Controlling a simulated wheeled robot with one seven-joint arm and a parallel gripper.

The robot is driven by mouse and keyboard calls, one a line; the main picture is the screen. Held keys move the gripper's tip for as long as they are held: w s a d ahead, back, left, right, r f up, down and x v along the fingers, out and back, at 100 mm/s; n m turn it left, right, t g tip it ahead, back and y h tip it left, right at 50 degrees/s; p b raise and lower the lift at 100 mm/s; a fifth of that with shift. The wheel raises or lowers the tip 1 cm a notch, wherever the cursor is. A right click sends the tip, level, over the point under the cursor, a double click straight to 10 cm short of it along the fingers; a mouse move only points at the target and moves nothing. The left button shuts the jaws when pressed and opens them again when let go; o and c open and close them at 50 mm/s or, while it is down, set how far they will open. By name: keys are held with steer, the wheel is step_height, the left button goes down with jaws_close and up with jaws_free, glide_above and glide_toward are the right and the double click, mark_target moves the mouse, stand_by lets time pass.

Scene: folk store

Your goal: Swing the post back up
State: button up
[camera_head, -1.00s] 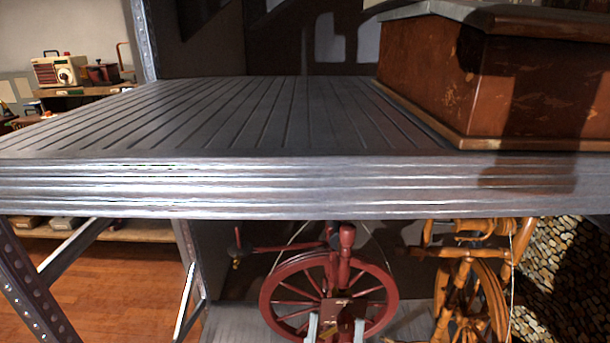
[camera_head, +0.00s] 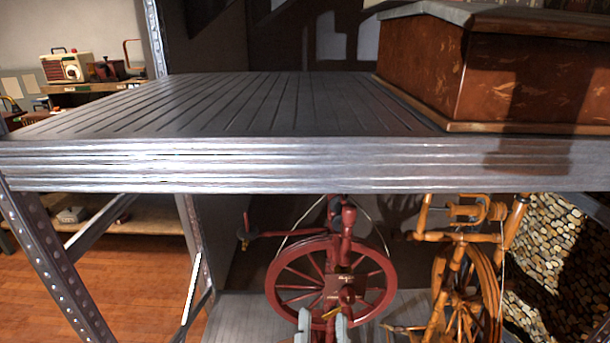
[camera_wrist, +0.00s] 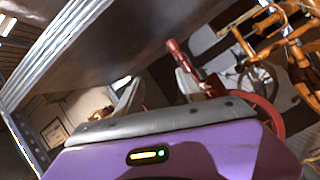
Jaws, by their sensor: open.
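A dark red spinning wheel (camera_head: 282,316) stands on the lower shelf. A red turned bar (camera_head: 290,235) lies nearly level from its upright towards the left, with a dark knob and a small brass-coloured end. A short upright red post (camera_head: 347,222) stands at the wheel's top; I cannot tell which of these is the task's post. My gripper (camera_head: 323,322) is open, low in front of the wheel, its two pale fingers apart. The wrist view shows a red turned piece (camera_wrist: 183,58) beyond the purple gripper housing; contact cannot be made out.
A grey metal shelf (camera_head: 250,165) spans above the wheel, carrying a brown wooden chest (camera_head: 530,85). An orange-brown spinning wheel (camera_head: 465,265) stands close on the right. Perforated metal uprights (camera_head: 50,265) frame the left, with open wooden floor (camera_head: 145,270) beyond.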

steer(key=s+d+f+m+g+y, duration=0.3)
steer(key=s+f+m+g+y, duration=0.3)
steer(key=s+f+m, duration=0.5)
steer(key=s+d+m+g+h, duration=0.1)
steer(key=s+d+m+h, duration=0.1)
steer(key=s+d+m, duration=0.5)
steer(key=s+d+r+m+g+h, duration=0.1)
steer(key=s+d+m+h, duration=0.1)
steer(key=s+d+m, duration=0.5)
steer(key=s+m, duration=0.5)
steer(key=shift+s+r, duration=0.2)
steer(key=shift+r, duration=0.05)
